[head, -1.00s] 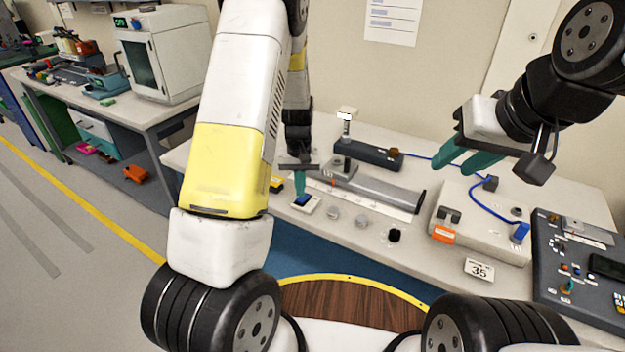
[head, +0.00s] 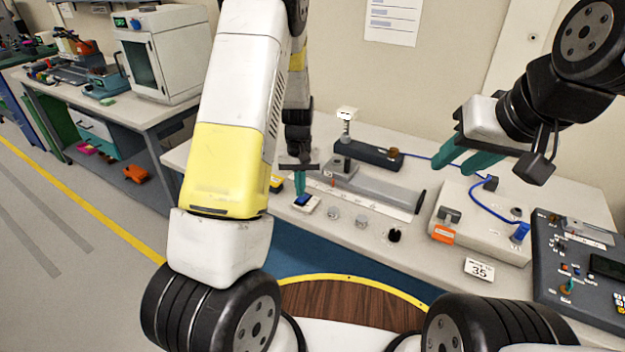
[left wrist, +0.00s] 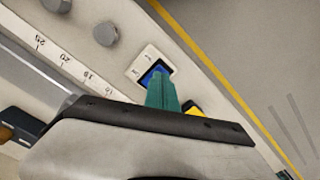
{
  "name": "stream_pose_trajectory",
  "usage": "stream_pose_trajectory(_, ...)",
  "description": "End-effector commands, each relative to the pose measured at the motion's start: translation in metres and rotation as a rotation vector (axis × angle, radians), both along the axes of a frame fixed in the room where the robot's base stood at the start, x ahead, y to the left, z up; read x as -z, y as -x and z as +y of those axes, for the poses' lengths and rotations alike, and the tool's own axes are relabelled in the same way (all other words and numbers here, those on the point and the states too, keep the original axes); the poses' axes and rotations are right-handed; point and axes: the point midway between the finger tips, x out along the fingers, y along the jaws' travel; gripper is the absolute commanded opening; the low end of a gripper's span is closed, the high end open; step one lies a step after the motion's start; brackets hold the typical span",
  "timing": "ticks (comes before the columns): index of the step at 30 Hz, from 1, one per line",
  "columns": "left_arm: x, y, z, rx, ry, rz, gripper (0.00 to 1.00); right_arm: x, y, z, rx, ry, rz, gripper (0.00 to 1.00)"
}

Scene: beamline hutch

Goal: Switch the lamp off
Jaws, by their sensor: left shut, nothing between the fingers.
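A blue rocker switch on a small white plate (head: 307,207) sits near the front edge of the bench; it also shows in the left wrist view (left wrist: 152,57). My left gripper (head: 300,190) is shut with nothing in it, its teal fingers pointing down at the blue rocker. In the left wrist view the fingertips (left wrist: 159,77) overlap the rocker and hide part of it; I cannot tell whether they touch it. My right gripper (head: 468,158) is open and empty, above the right part of the bench. I cannot pick out the lamp with certainty.
Grey knobs (head: 361,221) stand right of the switch, and a ruled rail (head: 380,189) lies behind it. A yellow and black item (head: 276,184) is close on its left. A box with a blue cable (head: 465,215) and a control panel (head: 560,260) are further right.

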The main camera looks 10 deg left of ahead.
Motion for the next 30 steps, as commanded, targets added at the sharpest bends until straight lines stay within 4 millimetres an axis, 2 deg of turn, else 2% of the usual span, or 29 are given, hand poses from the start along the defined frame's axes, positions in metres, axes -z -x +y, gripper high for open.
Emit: stream_pose_trajectory(30, 0.013, 0.0, 0.0, 0.0, 0.0, 0.0, 0.0, 0.0, 0.0, 0.0, 0.0, 0.0, 0.0, 0.36)
